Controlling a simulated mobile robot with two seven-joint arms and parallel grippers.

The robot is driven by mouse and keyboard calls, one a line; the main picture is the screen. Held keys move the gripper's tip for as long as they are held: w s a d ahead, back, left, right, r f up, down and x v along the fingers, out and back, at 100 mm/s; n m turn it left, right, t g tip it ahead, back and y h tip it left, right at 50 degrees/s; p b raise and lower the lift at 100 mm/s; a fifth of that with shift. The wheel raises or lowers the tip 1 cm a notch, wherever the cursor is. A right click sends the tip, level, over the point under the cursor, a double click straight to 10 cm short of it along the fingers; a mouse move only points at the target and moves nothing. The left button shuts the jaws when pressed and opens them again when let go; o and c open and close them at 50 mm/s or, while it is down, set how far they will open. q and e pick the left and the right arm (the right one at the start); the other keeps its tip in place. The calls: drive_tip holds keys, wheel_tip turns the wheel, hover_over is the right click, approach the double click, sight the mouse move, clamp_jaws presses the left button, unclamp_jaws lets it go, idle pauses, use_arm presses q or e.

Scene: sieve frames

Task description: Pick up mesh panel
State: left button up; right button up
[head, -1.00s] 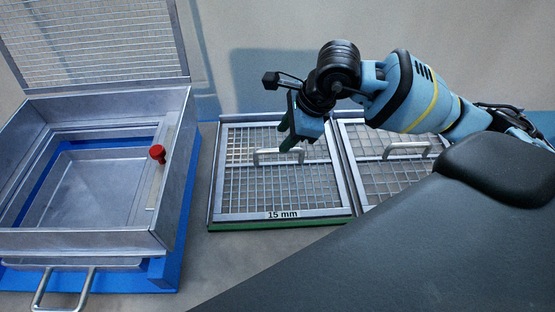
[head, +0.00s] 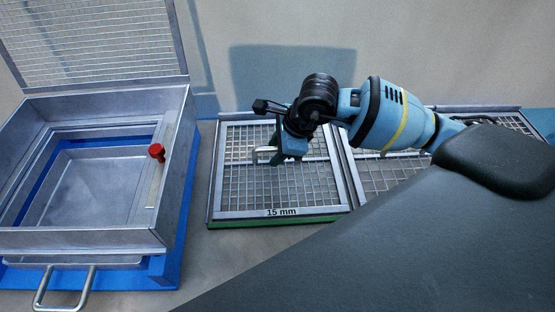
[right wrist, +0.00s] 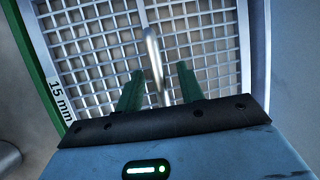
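The mesh panel (head: 328,211) is a metal-framed wire grid marked "15 mm". It lies flat on a green-edged base in the middle of the head view, and its grid also fills much of the right wrist view (right wrist: 90,45). A bar handle (right wrist: 152,60) runs across its middle. My right gripper (head: 275,162) is low over the panel at this handle. In the right wrist view its two green fingers (right wrist: 158,80) are apart, one on each side of the handle, with gaps showing. My left gripper is not in view.
A metal sieve box (head: 80,240) with a raised mesh lid (head: 95,45), a red knob (head: 156,151) and a front handle (head: 62,305) stands at the left on a blue base (head: 165,270). Another mesh panel (head: 355,190) lies close on the right, partly hidden by my arm.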

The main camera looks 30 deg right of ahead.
clamp_jaws()
drive_tip(key=shift+r, duration=0.2)
drive_tip(key=shift+w+r, duration=0.1)
drive_tip(key=shift+r, duration=0.15)
wheel_tip(320, 180, up, 9)
drive_tip(key=shift+r, duration=0.2)
